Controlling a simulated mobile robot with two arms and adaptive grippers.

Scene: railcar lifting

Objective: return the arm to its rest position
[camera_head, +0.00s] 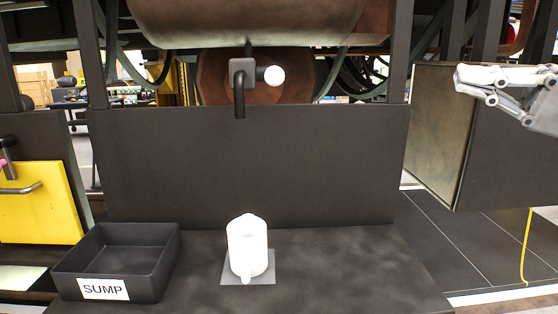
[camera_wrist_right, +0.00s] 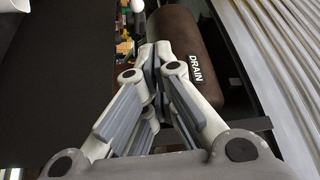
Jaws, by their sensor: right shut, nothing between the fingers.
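My right gripper (camera_head: 470,82) comes in from the right edge in the head view, up in the air in front of a dark box-like panel. It is shut and empty. In the right wrist view, its fingertips (camera_wrist_right: 155,58) meet beside a dark brown cylinder (camera_wrist_right: 205,45) marked DRAIN; I cannot tell whether they touch it. My left gripper is not in view.
A dark open tray (camera_head: 116,278) marked SUMP sits left of the jug. Above the bench's back panel (camera_head: 250,165) is a drain pipe (camera_head: 239,90) with a white knob (camera_head: 274,75), under a tank (camera_head: 245,20). The bench right of the jug is clear.

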